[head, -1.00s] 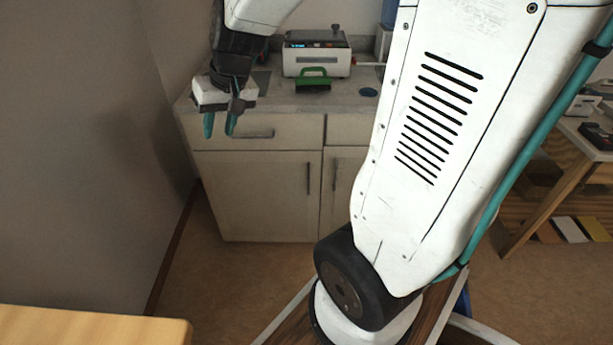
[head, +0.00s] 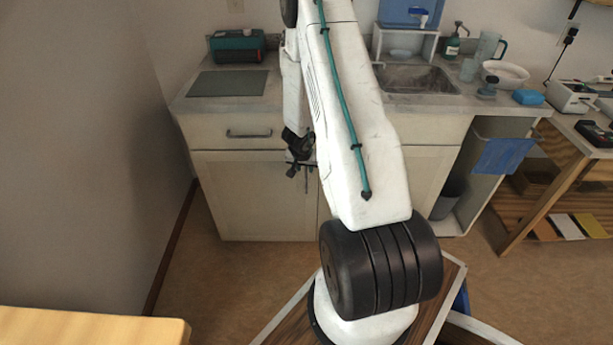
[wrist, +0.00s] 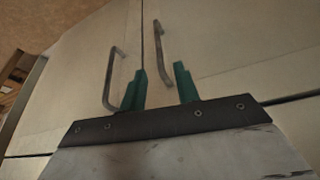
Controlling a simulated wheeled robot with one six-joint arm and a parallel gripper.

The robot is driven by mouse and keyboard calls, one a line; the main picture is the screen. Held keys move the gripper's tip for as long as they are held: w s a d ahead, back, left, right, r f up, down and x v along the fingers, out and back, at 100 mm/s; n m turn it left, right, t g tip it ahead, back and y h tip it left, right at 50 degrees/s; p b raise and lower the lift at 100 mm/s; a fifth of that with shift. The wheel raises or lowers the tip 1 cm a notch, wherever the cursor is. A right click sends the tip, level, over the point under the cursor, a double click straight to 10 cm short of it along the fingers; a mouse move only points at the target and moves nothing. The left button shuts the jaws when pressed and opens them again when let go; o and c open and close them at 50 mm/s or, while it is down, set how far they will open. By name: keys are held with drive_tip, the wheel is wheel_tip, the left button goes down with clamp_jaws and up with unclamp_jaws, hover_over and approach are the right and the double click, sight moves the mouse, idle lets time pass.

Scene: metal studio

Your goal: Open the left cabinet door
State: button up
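The left cabinet door (head: 245,200) is a cream panel below the counter, and it looks shut. My gripper (head: 300,172) is in front of its right edge, at handle height. In the wrist view, which looks upside down, the left door's bar handle (wrist: 162,55) appears between the green fingers of my gripper (wrist: 160,70). The fingers are apart and open. I cannot tell how deep the handle sits between them or whether they touch it. The other door's handle (wrist: 114,80) is just left of the fingers in that view.
A shut drawer (head: 225,132) with a bar handle is above the left door. The counter holds a dark green appliance (head: 238,46) and a sink (head: 415,80). A wooden table edge (head: 90,326) is at the front left. Floor before the left door is clear.

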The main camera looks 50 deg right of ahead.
sight(306, 174)
drive_tip(key=x, duration=0.7)
drive_tip(key=shift+d+f, duration=0.1)
drive_tip(key=shift+f, duration=0.15)
drive_tip(key=shift+w, duration=0.1)
clamp_jaws()
